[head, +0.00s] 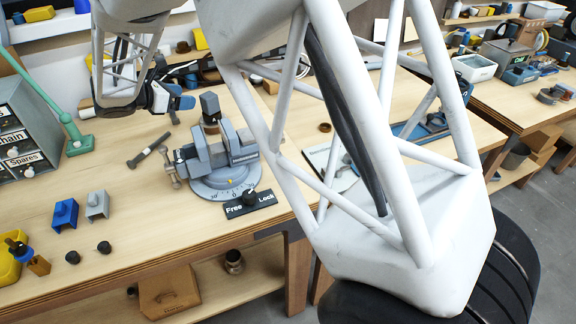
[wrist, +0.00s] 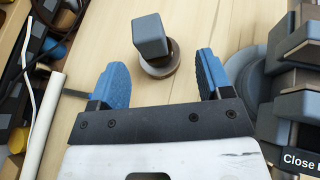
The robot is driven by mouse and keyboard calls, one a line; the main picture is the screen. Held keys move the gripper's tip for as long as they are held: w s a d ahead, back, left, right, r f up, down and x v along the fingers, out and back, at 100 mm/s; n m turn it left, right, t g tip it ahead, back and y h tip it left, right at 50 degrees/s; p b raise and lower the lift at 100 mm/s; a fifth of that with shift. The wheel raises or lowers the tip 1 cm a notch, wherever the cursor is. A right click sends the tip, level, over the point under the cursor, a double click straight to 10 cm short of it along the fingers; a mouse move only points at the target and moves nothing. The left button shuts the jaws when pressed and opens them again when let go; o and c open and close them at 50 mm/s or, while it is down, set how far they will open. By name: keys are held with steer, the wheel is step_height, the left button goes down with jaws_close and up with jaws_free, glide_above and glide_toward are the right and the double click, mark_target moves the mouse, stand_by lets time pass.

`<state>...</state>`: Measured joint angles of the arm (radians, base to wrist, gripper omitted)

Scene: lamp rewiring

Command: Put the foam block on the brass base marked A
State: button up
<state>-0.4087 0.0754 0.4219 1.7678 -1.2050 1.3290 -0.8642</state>
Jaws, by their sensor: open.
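A dark grey block (head: 209,103), which looks like the foam block, sits on a small round brass-brown base (head: 211,127) behind the vise. In the wrist view the block (wrist: 152,36) is on top of the base (wrist: 162,68), slightly tilted in the picture. No letter A is readable on the base. My gripper (wrist: 160,82) is open and empty, its blue fingertips apart, with the block and base just beyond them. In the head view my gripper (head: 178,103) is left of the block, not touching it.
A grey vise (head: 222,150) on a round dial stands right in front of the base. A hammer-like tool (head: 148,150) lies left of it. Another small brass piece (head: 325,127) is to the right.

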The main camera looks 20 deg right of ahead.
steer(key=s+d+r+m+g+y, duration=0.25)
steer(key=s+d+m, duration=0.35)
steer(key=s, duration=0.5)
steer(key=s+d+r+m+g+y, duration=0.1)
steer(key=s+d+r+m+y, duration=0.25)
steer(key=s+d, duration=0.55)
steer(key=s+f+m+t+y, duration=0.1)
steer(key=s+m+y, duration=0.5)
steer(key=s, duration=1.8)
steer(key=f+m, duration=0.1)
steer(key=m, duration=0.5)
